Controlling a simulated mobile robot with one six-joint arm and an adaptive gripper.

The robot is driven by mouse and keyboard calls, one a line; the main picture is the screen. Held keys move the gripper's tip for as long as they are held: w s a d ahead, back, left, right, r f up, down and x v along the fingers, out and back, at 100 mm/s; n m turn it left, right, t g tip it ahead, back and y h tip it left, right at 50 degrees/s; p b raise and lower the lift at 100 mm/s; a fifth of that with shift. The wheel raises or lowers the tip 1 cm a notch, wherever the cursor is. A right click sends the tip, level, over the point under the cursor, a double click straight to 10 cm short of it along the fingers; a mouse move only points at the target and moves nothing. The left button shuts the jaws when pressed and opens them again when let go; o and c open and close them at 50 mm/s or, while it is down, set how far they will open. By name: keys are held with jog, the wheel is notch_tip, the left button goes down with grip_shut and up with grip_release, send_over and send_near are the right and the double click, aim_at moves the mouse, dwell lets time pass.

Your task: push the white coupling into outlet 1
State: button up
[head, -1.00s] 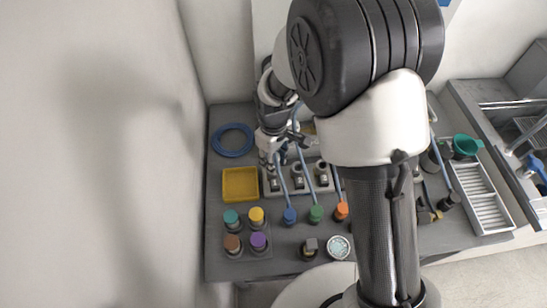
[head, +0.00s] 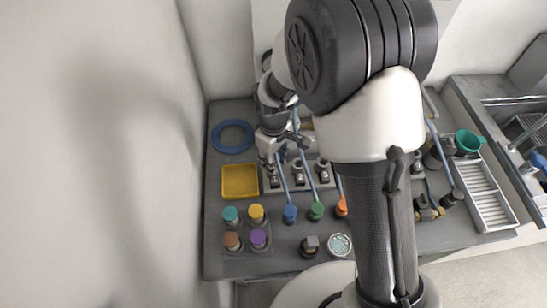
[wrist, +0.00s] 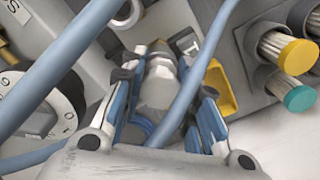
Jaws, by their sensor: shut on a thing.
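My gripper (wrist: 160,105) is shut on the pale grey-white coupling (wrist: 158,85), with a blue-lined finger on each side. The coupling's far end, with a brassy part, points away from the wrist toward the grey outlet block. In the head view my gripper (head: 270,153) is low over the left end of the outlet block (head: 285,187), which carries a row of dark outlets. The outlet numbers are too small to read there. The fingers and coupling hide the contact point, so I cannot tell whether the coupling is seated in outlet 1.
A blue hose crosses the wrist view beside the coupling. A yellow tray (head: 240,181) and a blue hose coil (head: 232,136) lie left of the block. Teal, yellow, brown and purple-capped pieces stand in front. Blue (head: 290,213), green and orange hose ends lie near the block.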

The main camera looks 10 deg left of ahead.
jog(key=shift+f, duration=0.25)
jog(key=shift+r, duration=0.3)
jog(key=shift+r+p, duration=0.55)
jog(key=shift+f, duration=0.2)
jog(key=shift+f+b, duration=0.5)
jog(key=shift+f, duration=0.1)
jog(key=o, duration=1.1)
jog(key=shift+o, duration=0.2)
